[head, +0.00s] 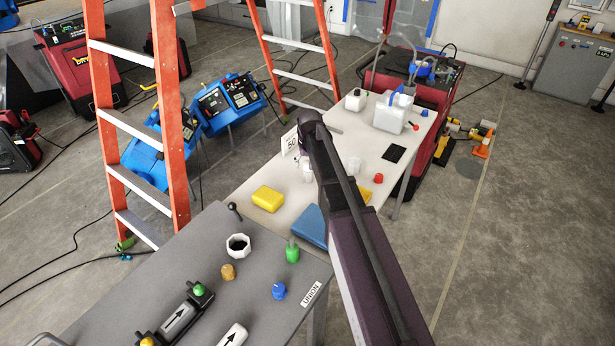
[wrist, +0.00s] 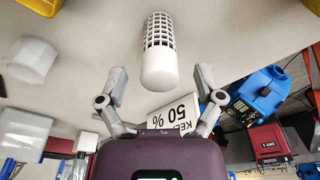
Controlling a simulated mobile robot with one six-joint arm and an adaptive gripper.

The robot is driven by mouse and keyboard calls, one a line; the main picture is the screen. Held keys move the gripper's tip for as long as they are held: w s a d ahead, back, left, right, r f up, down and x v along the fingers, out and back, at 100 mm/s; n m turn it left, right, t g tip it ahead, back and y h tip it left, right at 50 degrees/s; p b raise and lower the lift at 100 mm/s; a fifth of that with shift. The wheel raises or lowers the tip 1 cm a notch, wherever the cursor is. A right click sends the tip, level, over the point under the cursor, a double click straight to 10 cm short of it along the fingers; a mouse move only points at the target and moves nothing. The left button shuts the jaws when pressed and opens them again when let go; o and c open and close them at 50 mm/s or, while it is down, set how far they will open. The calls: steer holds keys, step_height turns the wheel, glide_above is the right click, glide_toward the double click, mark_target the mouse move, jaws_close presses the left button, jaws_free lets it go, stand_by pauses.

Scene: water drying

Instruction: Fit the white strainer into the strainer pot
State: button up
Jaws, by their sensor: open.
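The white strainer (wrist: 158,50) shows in the wrist view as a cylinder with a dark-slotted grid and a smooth rounded end towards me. My gripper (wrist: 159,82) is open, with one grey finger on each side below that smooth end. I see no finger touching the strainer. In the head view my gripper is mostly hidden by my arm. A white many-sided pot (head: 238,240) with a dark inside stands open on the grey table and looks like the strainer pot. I cannot clearly make out the strainer in the head view.
A "50 %" sign (wrist: 175,118) stands close to my gripper. Green (head: 292,252) and blue (head: 279,291) parts stand on the grey table (head: 120,280). An orange ladder (head: 110,130) is left.

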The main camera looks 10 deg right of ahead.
steer(key=shift+w+f+b, duration=0.15)
steer(key=shift+f+b, duration=0.5)
steer(key=shift+f, duration=0.3)
jaws_close()
